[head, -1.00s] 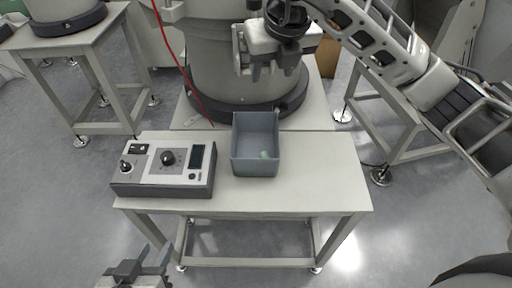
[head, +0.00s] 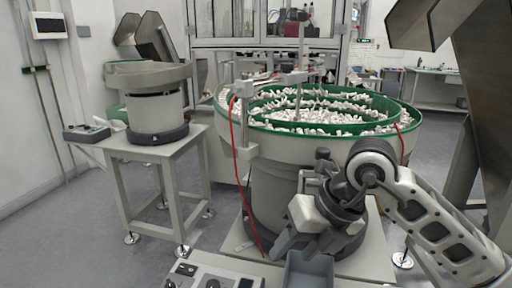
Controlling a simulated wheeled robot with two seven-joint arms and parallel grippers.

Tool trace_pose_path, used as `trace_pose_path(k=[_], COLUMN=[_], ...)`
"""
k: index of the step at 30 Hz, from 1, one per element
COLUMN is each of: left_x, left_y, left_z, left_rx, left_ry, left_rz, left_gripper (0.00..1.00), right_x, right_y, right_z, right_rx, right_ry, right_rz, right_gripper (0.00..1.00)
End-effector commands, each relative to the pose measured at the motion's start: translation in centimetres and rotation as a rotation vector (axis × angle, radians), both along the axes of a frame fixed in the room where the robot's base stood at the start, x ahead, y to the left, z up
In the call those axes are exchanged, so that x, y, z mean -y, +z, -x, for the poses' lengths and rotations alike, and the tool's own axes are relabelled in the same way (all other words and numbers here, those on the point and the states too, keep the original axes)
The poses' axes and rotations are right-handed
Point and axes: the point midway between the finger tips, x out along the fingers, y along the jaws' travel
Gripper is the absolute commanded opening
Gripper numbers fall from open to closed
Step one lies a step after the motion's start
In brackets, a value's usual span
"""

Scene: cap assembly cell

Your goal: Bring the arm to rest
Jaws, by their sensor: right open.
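My right arm comes in from the right in the head view. Its gripper (head: 302,243) points down and is open, with nothing seen between the fingers. It hangs in front of the large bowl feeder's base, just above and behind the grey-blue bin (head: 308,272) as seen here. The bin is cut by the lower picture edge and its inside is mostly hidden. My left gripper is out of view.
The large bowl feeder (head: 232,112), full of white caps in green tracks, stands close behind the arm. A control box (head: 212,279) sits left of the bin. A second feeder (head: 150,80) stands on a table (head: 155,150) at left. Floor shows between the tables.

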Motion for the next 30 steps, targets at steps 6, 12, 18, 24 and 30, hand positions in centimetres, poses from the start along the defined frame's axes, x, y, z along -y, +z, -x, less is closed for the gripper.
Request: trace_pose_path(k=[6,12,18,24,30], left_x=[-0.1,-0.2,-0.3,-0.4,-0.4], left_y=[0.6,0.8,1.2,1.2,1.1], left_z=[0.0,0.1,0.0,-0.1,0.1], left_rx=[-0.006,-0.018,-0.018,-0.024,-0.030], left_ry=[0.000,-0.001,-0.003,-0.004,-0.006], left_rz=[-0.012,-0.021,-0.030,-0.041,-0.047], left_gripper=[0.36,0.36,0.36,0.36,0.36], right_x=[-10.7,-8.5,0.2,5.0,6.0], right_y=[2.8,8.1,-0.6,-13.2,-19.5], right_z=[9.2,7.1,2.6,6.8,12.3], right_rx=[-0.326,-0.549,-0.721,-0.879,-0.996], right_ry=[0.192,-0.238,-1.159,-1.936,-2.318], right_rz=[-0.887,-1.683,-2.036,-1.877,-1.642], right_gripper=[0.50,0.50,0.50,0.50,0.50])
